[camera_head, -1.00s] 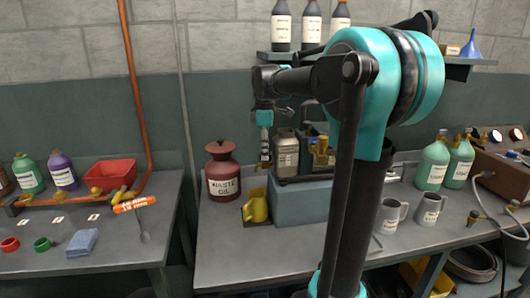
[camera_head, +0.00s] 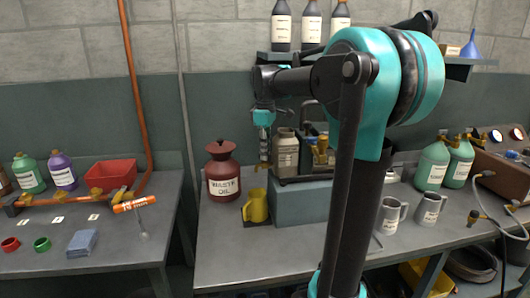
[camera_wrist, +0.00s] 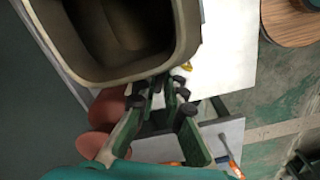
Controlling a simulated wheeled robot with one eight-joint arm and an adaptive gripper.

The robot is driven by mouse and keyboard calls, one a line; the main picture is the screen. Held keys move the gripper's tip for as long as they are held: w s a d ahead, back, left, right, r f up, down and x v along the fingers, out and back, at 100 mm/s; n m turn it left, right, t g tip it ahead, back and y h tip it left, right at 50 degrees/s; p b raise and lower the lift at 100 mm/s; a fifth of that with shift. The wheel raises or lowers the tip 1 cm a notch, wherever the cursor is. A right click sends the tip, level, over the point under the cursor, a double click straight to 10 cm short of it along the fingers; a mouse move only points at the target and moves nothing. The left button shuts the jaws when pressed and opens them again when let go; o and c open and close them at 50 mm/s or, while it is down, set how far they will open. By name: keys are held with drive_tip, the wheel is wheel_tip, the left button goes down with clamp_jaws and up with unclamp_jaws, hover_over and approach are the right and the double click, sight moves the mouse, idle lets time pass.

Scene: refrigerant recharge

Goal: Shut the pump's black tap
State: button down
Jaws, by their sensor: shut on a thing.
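The pump (camera_head: 322,152) stands on a blue-grey block at the middle of the bench. A brass fitting (camera_head: 261,166) shows at its left end. My gripper (camera_head: 264,154) points down from above at that left end, beside the beige open-topped canister (camera_head: 286,155). In the wrist view my gripper (camera_wrist: 168,92) has its fingers close together just below the canister's rim (camera_wrist: 125,76). It is shut on a small dark piece between the fingertips, which appears to be the black tap. The tap is mostly hidden by the fingers, so its angle cannot be told.
A yellow jug (camera_head: 256,206) stands below the brass fitting, with a red-brown waste oil can (camera_head: 222,170) to its left. Two grey mugs (camera_head: 391,214) and green bottles (camera_head: 433,166) stand to the right. The bench front is clear.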

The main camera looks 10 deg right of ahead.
drive_tip(key=shift+m, duration=1.5)
drive_tip(key=m, duration=0.2)
drive_tip(key=shift+m, duration=0.3)
drive_tip(key=shift+m, duration=1.7)
